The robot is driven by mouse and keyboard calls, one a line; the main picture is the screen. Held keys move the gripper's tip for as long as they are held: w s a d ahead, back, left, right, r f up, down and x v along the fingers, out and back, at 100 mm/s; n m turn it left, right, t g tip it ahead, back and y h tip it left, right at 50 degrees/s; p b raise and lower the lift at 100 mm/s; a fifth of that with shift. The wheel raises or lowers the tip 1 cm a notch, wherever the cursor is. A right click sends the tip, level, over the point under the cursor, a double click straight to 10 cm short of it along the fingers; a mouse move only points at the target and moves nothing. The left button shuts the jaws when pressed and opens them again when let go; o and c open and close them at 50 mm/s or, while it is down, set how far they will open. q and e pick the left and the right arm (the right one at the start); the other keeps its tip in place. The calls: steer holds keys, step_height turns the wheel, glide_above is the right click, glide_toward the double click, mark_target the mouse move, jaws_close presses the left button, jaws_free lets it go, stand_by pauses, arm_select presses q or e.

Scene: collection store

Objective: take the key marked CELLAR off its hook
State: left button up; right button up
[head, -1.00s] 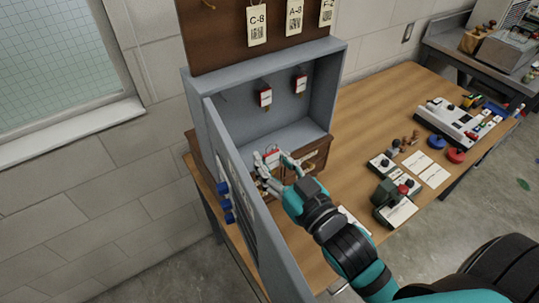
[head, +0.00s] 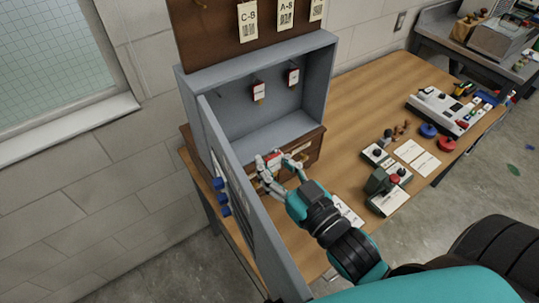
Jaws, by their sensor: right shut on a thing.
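The grey key cabinet (head: 258,66) stands with its door (head: 243,190) swung open. Two keys with red-and-white tags hang inside, a left one (head: 258,92) and a right one (head: 293,77). Their lettering is too small to read. A hook to their left is bare. My right gripper (head: 267,166) is shut on a key with a red-and-white tag (head: 273,160), in front of the cabinet's lower edge and apart from the hooks. The fingers hide most of this key, and its marking is unreadable. My left gripper is out of view.
The open door stands close to the left of my right gripper. A wooden drawer box (head: 312,150) sits under the cabinet. Stamps, cards and a white device (head: 440,110) lie to the right on the wooden table (head: 375,88).

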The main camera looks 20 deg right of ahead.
mark_target(274, 166)
steer(key=shift+s+d+r+p, duration=0.15)
steer(key=shift+s+p, duration=0.3)
steer(key=shift+s, duration=0.35)
steer(key=shift+s+d+p, duration=0.25)
steer(key=shift+s+p, duration=0.3)
steer(key=shift+s, duration=0.75)
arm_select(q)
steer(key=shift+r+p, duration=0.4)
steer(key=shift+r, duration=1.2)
arm_select(e)
steer(key=shift+s+d, duration=0.15)
steer(key=shift+s, duration=0.65)
steer(key=shift+s+d, duration=0.15)
steer(key=shift+s, duration=0.6)
arm_select(q)
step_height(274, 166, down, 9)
steer(key=b, duration=0.9)
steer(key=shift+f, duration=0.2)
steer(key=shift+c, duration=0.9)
arm_select(e)
steer(key=w+d+f+m+h, duration=0.1)
steer(key=w+f+m+h, duration=0.1)
steer(key=f, duration=0.9)
steer(key=w+h, duration=0.1)
steer(key=w, duration=0.1)
steer(key=shift+w, duration=0.4)
